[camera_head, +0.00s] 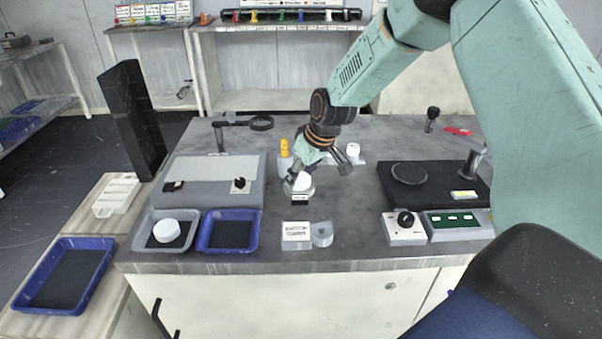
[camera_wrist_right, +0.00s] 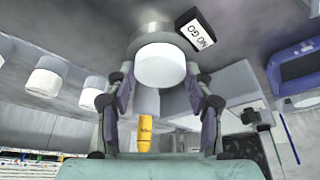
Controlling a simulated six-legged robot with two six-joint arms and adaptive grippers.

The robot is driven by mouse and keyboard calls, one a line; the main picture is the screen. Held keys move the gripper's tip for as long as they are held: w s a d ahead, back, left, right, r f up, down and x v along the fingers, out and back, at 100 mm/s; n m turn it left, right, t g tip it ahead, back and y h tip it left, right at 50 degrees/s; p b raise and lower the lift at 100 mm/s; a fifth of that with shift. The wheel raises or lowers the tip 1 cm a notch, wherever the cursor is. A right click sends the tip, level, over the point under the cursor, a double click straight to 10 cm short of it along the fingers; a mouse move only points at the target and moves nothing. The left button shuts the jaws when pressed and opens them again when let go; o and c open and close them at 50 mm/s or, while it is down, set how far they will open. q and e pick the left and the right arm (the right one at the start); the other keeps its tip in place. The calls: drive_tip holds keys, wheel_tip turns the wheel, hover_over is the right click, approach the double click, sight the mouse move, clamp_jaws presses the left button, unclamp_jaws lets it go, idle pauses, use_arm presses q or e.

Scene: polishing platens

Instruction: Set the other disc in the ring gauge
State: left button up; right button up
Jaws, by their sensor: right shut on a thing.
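My right gripper (camera_head: 318,168) reaches down at the middle of the bench and is shut on a white disc (camera_head: 302,182). In the right wrist view the disc (camera_wrist_right: 160,68) sits between the two fingers, in line with a grey metal ring gauge (camera_wrist_right: 153,33) at its far side. A black-edged "NO GO" label (camera_wrist_right: 196,30) is beside the ring; it also shows in the head view (camera_head: 300,199). I cannot tell how deep the disc is in the ring. Another white disc (camera_head: 167,230) lies in the left grey tray (camera_head: 148,242). My left gripper is not in view.
A blue-rimmed tray (camera_head: 206,245) beside the grey one is empty. A white label block (camera_head: 296,230) and a grey round piece (camera_head: 322,234) stand in front of the gauge. A black platen unit (camera_head: 437,190) is at right.

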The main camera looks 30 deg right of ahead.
drive_tip(key=o, duration=1.3)
drive_tip(key=v, duration=1.2)
drive_tip(key=shift+s, duration=0.15)
drive_tip(key=shift+f, duration=0.1)
drive_tip(key=x, duration=1.2)
